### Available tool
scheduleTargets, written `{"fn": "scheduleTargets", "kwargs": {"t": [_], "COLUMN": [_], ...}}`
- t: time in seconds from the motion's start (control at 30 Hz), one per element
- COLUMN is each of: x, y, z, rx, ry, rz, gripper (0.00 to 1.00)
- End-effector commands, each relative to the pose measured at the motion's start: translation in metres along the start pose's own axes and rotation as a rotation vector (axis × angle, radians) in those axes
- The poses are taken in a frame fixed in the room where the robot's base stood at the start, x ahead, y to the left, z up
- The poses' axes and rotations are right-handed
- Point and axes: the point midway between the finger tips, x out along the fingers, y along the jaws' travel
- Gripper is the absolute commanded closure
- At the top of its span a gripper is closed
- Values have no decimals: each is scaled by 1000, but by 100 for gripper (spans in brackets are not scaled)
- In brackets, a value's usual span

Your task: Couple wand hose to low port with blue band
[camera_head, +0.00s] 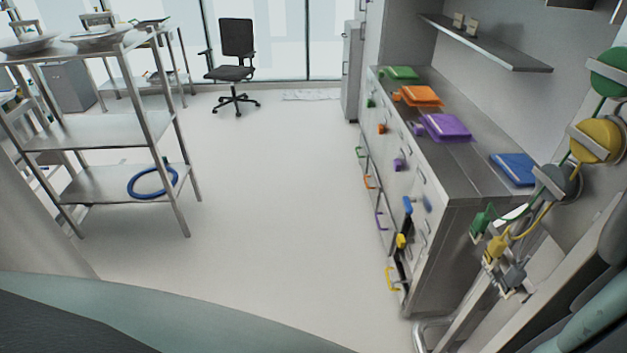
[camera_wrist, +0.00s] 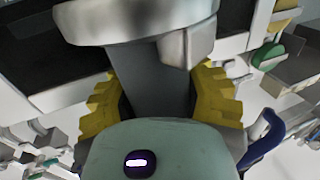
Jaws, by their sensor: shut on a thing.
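My gripper (camera_wrist: 158,88) shows in the wrist view with ridged yellow pads on both sides of a grey part (camera_wrist: 155,75). It is shut on this part, which has a pale rounded piece (camera_wrist: 140,18) above it. I cannot tell whether this is the wand hose or something fixed. In the head view, a coiled blue hose (camera_head: 152,182) lies on the rack's low shelf. Green (camera_head: 482,222), yellow (camera_head: 496,247) and grey (camera_head: 514,274) connectors hang at the right from wall discs. I cannot make out a low port with a blue band. The gripper is outside the head view.
A metal rack (camera_head: 100,131) stands at the left. A drawer counter (camera_head: 470,180) with coloured trays and handles stands at the right, below a wall shelf (camera_head: 485,42). An office chair (camera_head: 237,72) is at the back. The floor between is clear.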

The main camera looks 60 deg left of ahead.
Motion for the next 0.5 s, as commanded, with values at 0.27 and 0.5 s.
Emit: {"fn": "scheduleTargets", "kwargs": {"t": [0.27, 0.5], "x": [5, 7], "y": [26, 46], "z": [87, 150], "rx": [0, 0], "ry": [6, 5], "rz": [71, 128], "gripper": [100, 100]}}
